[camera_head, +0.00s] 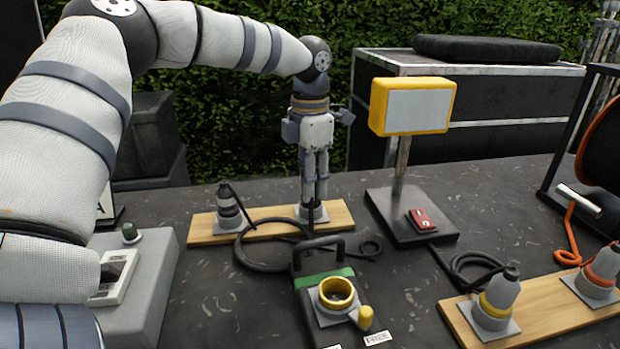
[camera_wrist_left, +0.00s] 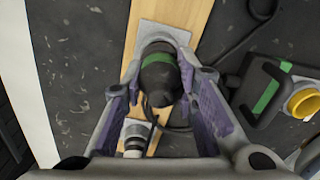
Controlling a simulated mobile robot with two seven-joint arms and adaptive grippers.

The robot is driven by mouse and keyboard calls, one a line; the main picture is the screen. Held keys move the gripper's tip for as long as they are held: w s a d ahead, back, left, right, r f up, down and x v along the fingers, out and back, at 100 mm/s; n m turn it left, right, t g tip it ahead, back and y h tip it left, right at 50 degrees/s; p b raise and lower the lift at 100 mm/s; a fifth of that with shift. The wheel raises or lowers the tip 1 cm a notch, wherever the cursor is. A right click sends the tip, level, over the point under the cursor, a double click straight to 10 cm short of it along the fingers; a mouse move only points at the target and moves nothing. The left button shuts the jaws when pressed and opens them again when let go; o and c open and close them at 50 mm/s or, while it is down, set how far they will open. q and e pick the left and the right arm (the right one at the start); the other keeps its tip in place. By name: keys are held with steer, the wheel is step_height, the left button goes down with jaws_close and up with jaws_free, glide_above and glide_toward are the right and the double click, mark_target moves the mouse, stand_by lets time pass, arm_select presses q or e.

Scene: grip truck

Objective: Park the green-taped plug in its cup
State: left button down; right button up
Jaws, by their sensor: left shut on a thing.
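My left gripper (camera_head: 315,190) points straight down over the right end of the far wooden board (camera_head: 266,219). It is shut on a dark plug (camera_wrist_left: 158,78), which shows between the fingertips in the left wrist view. The plug is at a grey cup on a square plate (camera_head: 303,211), whose plate also shows in the left wrist view (camera_wrist_left: 180,34). The fingers hide most of the plug in the head view, and I cannot tell how deep it sits. My right gripper is not in view.
A dark plug with a pale band (camera_head: 228,209) stands at the board's left end. A handled box with green tape (camera_head: 330,279) and a yellow socket (camera_head: 337,293) stands in front. Yellow (camera_head: 497,298) and orange (camera_head: 603,268) plugs stand right. A yellow-framed sign (camera_head: 412,106) rises behind.

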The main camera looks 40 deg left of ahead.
arm_select(q)
steer(key=shift+f, duration=0.35)
steer(key=c, duration=1.2)
jaws_free()
steer(key=shift+o, duration=0.2)
steer(key=o, duration=0.3)
steer(key=shift+f, duration=0.1)
steer(key=shift+r, duration=2.55)
